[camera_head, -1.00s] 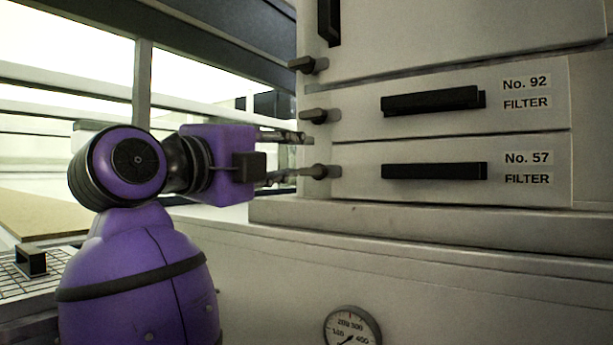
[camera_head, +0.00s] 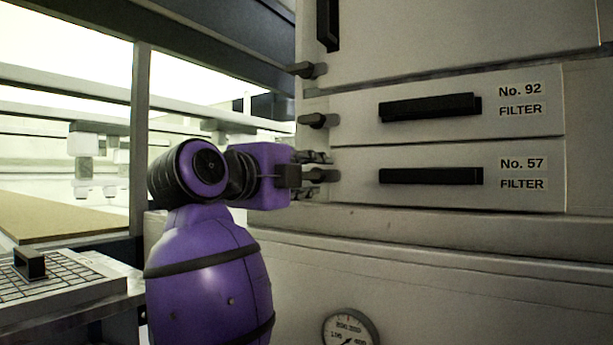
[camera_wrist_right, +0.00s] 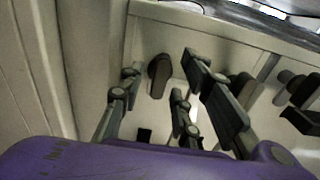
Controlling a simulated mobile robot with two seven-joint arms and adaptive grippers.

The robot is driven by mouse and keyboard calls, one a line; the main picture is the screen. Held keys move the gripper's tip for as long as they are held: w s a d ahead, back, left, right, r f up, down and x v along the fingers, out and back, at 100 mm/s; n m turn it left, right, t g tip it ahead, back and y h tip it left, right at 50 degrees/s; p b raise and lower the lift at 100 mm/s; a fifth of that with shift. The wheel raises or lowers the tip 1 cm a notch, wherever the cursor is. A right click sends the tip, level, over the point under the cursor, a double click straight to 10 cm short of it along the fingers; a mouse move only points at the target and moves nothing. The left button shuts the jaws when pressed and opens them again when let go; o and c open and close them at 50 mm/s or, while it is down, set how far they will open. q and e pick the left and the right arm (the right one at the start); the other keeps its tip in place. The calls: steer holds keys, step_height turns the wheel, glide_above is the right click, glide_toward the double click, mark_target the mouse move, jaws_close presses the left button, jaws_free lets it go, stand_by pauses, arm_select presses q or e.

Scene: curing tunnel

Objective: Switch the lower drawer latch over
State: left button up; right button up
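The lower drawer latch (camera_head: 321,175) is a dark grey knob lying about level at the left end of the drawer marked No. 57 (camera_head: 440,182). My right gripper (camera_head: 313,173) is at this latch, with its fingers reaching toward the cabinet face above and below it. In the right wrist view the lower latch (camera_wrist_right: 158,76) shows between the spread fingertips of my right gripper (camera_wrist_right: 160,71), with a visible gap on each side. Whether a finger touches it I cannot tell. My left gripper is not in view.
The upper drawer latch (camera_head: 318,120) sits just above, on the No. 92 drawer, and another latch (camera_head: 307,70) is above that. Black drawer handles (camera_head: 430,176) stick out at right. A ledge (camera_head: 430,222) runs below the drawers, with a gauge (camera_head: 350,328) beneath.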

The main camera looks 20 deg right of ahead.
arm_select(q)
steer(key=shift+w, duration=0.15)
arm_select(e)
steer(key=shift+c, duration=1.4)
jaws_close()
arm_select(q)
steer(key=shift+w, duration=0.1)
